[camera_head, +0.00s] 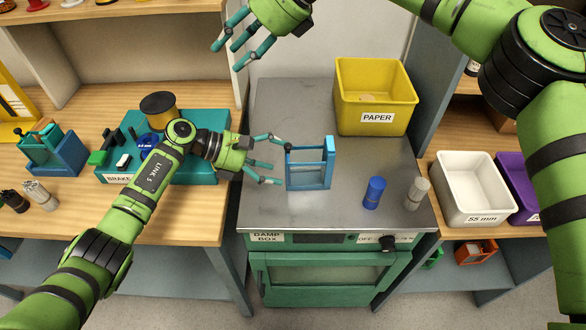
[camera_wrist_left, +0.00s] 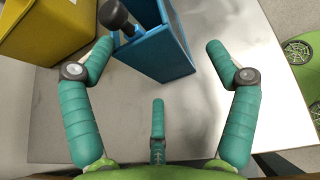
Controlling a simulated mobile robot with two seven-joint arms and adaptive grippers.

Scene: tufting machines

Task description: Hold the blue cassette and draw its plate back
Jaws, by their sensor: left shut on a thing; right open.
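The blue cassette (camera_head: 329,160) stands upright on the grey metal top (camera_head: 265,212) of the damp box. It is an open-looking frame with a dark knob at its left side. It also shows in the left wrist view (camera_wrist_left: 160,50), with the black knob at its upper left. The exact finger contact is hard to see. I cannot tell the plate apart from the frame. My right gripper (camera_head: 232,45) is open and empty, high at the back, away from the cassette.
A yellow PAPER bin (camera_head: 350,118) stands behind right. A blue cylinder (camera_head: 374,193) and a grey one (camera_head: 416,194) stand right of the cassette. A white bin (camera_head: 470,215) is further right. A teal brake fixture (camera_head: 215,125) and another blue holder (camera_head: 68,152) are left.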

